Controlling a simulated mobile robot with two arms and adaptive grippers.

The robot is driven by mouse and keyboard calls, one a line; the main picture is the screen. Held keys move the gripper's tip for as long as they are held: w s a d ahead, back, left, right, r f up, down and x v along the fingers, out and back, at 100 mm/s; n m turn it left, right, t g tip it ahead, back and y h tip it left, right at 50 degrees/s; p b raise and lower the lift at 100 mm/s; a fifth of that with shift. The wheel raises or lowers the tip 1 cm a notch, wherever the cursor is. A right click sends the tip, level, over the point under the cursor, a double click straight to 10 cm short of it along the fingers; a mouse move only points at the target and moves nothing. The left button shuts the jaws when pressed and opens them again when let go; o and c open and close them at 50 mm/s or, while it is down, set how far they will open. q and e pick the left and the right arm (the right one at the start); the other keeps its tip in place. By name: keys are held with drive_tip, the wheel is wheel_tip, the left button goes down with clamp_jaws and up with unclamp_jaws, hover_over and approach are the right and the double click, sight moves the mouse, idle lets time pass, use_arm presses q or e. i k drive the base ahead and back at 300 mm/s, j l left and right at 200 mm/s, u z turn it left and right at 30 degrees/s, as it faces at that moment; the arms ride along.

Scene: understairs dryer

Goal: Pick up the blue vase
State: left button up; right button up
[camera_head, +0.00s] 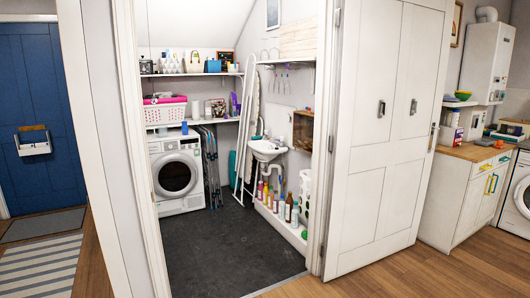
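I cannot make out a blue vase for certain. A small blue object (185,128) stands on top of the white front-loading machine (175,178) in the understairs room; it is too small to tell what it is. Neither of my grippers is in view.
The doorway is open onto a dark, clear floor (225,250). The white door (385,130) stands at its right. A sink (267,150) and several bottles on a low ledge (290,233) line the room's right wall. A leaning ironing board (247,130) stands at the back.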

sight(184, 129)
drive_tip(key=i+u, duration=0.1)
drive_tip(key=i, duration=0.25)
drive_tip(key=i+z, duration=0.1)
drive_tip(key=i, duration=0.6)
drive_tip(key=i+j+z, duration=0.1)
drive_tip(key=i, duration=0.65)
drive_tip(key=i+j+z, duration=0.1)
drive_tip(key=i, duration=0.6)
drive_tip(key=i+j+u, duration=0.1)
drive_tip(key=i+u, duration=0.15)
drive_tip(key=i, duration=0.3)
drive_tip(key=i+u, duration=0.2)
drive_tip(key=i, duration=0.35)
drive_tip(key=i+l+u, duration=0.25)
drive_tip(key=i, duration=0.3)
drive_tip(key=i+l+u, duration=0.1)
drive_tip(key=i+u, duration=0.15)
drive_tip(key=i, duration=0.3)
